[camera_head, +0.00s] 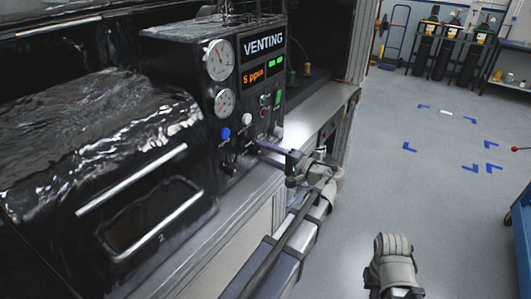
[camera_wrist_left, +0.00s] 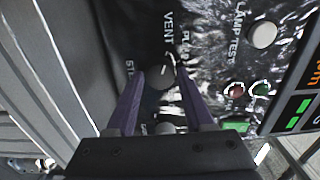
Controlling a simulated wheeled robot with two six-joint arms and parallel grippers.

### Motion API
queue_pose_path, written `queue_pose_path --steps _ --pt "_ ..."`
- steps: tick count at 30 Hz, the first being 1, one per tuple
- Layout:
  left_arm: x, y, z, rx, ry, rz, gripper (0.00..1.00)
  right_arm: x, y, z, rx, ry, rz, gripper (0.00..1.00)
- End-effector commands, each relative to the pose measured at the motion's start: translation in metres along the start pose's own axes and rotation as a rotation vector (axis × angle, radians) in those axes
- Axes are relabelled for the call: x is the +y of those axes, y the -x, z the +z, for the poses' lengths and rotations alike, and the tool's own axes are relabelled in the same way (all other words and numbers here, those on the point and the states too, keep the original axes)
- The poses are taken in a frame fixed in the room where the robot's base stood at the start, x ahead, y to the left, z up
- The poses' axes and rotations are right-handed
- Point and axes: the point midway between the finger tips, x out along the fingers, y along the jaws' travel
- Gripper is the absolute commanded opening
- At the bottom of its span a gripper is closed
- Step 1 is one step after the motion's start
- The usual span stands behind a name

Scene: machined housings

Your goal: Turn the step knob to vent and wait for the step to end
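The step knob (camera_wrist_left: 160,76) is a round black knob on the dark panel. In the left wrist view its white mark points toward the VENT lettering. My left gripper (camera_wrist_left: 160,74) has its two purple fingers apart, one on each side of the knob. Contact with the knob is hard to make out. In the head view the left gripper (camera_head: 258,150) reaches to the panel's lower part. The display (camera_head: 263,42) reads VENTING, with an orange 5 ppm readout (camera_head: 252,76) below. Part of my right arm shows at the bottom; its fingers are out of view.
Two dial gauges (camera_head: 218,60), a blue button (camera_head: 225,133) and a lamp test button (camera_wrist_left: 262,35) are on the panel. A black chamber with a handle (camera_head: 132,180) stands at left. A metal ledge (camera_head: 312,105) runs beside the panel. The floor at right is open.

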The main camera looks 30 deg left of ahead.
Motion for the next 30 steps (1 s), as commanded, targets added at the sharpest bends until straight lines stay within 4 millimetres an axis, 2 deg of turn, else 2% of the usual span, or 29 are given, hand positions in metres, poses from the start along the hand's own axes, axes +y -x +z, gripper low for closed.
queue_pose_path --steps 1,6,14,17,24,30 --pt "0.0 0.0 0.0 0.0 0.0 0.0 0.59 0.0 0.0 0.0 0.0 0.0 0.0 0.0" --pt "0.0 0.0 0.0 0.0 -0.001 -0.001 0.75 0.0 0.0 0.0 0.0 0.0 0.0 0.0" --pt "0.0 0.003 0.0 0.001 -0.001 -0.001 0.75 0.0 0.0 0.0 0.0 0.0 0.0 0.0" --pt "0.0 0.013 -0.001 0.004 -0.001 -0.001 0.75 0.0 0.0 0.0 0.0 0.0 0.0 0.0" --pt "0.0 0.053 -0.001 0.004 -0.001 -0.001 0.75 0.0 0.0 0.0 0.0 0.0 0.0 0.0" --pt "0.0 0.074 -0.001 0.002 -0.001 -0.001 0.75 0.0 0.0 0.0 0.0 0.0 0.0 0.0"
